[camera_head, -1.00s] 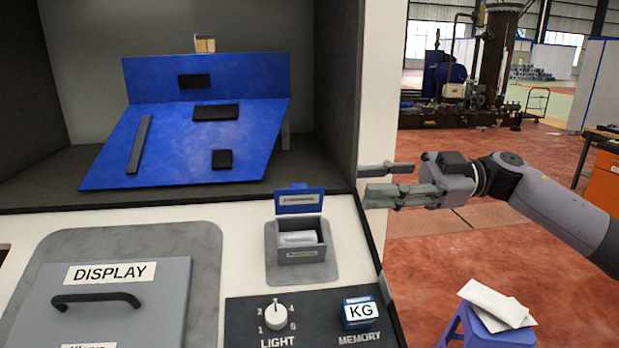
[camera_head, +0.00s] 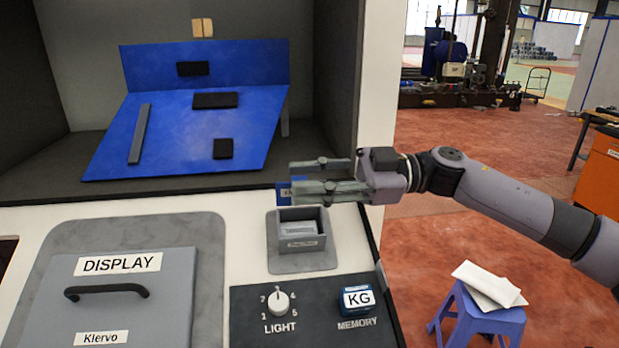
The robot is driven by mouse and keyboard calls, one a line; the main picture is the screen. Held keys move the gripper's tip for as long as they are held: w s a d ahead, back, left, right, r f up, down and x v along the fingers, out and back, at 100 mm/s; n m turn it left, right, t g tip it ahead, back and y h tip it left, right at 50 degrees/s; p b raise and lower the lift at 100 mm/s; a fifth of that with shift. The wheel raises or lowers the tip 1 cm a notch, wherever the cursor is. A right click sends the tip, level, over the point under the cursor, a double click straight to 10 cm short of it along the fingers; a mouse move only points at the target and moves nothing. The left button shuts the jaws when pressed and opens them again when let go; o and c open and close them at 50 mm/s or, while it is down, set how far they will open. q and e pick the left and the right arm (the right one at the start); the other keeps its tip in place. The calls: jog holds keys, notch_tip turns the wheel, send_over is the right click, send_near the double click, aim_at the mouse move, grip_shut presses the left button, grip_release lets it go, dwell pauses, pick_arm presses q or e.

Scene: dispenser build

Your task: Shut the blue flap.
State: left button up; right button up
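The blue flap (camera_head: 283,194) is the small hinged lid at the back of a grey box (camera_head: 303,243) on the white counter. It stands raised, and the box is open at the top with a pale labelled surface inside. My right gripper (camera_head: 290,179) reaches in from the right, just above and behind the box. Its two fingers are apart, with a visible gap and nothing seen between them. The lower finger covers most of the flap; I cannot tell whether it touches it. My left gripper is not in view.
A tilted blue panel (camera_head: 185,140) with dark blocks stands in the recess behind. A grey DISPLAY cover (camera_head: 150,265) with a black handle lies left. A blue stool (camera_head: 480,318) stands right.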

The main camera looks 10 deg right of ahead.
grip_shut()
jog(key=shift+s, duration=0.1)
dwell(0.3)
jog(key=n, duration=0.1)
jog(key=s+n+b, duration=0.1)
jog(key=n, duration=0.1)
jog(key=shift+s+f+b, duration=0.1)
jog(key=shift+f+b, duration=0.15)
jog(key=shift+b, duration=0.05)
jog(key=shift+s+f+n+b, duration=0.2)
jog(key=shift+n+b, duration=0.15)
jog(key=shift+n, duration=0.3)
jog(key=shift+s+f+n+b, duration=0.1)
jog(key=shift+s+n+b, duration=0.25)
jog(key=shift+n, duration=0.35)
jog(key=shift+s+f+n+b, duration=0.1)
jog(key=shift+n+b, duration=0.3)
jog(key=shift+n, duration=0.25)
